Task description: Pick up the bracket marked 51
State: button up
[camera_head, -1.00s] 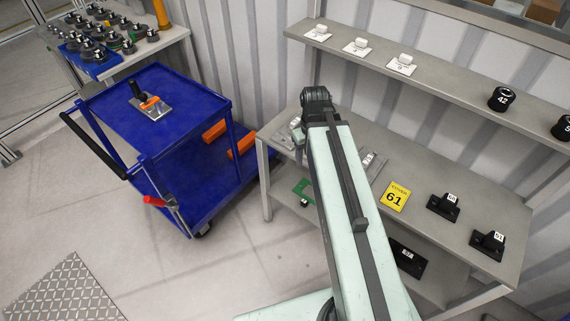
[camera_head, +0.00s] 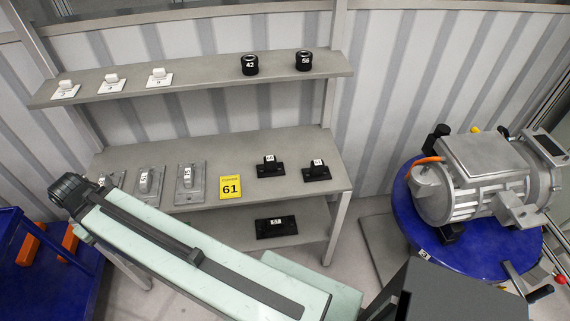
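The bracket marked 51 (camera_head: 317,172) is a small black piece with a flat base, an upright part and a white label. It stands near the right end of the grey bench top (camera_head: 230,150). A similar black bracket (camera_head: 270,168) stands just left of it; its label is too small to read surely. My pale green arm reaches from the bottom up to the left, ending in a dark joint. My gripper is not visible, and the arm is well left of the bracket.
A black part (camera_head: 276,227) lies on the lower shelf. The upper shelf (camera_head: 205,75) overhangs behind. A grey motor (camera_head: 475,180) sits on a round blue table (camera_head: 412,245) at right.

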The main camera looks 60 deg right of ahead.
aim_at(317, 169)
jog(key=z, duration=0.05)
jog(key=k, duration=0.35)
jog(key=z, duration=1.6)
jog(key=k, duration=0.35)
jog(key=z, duration=0.2)
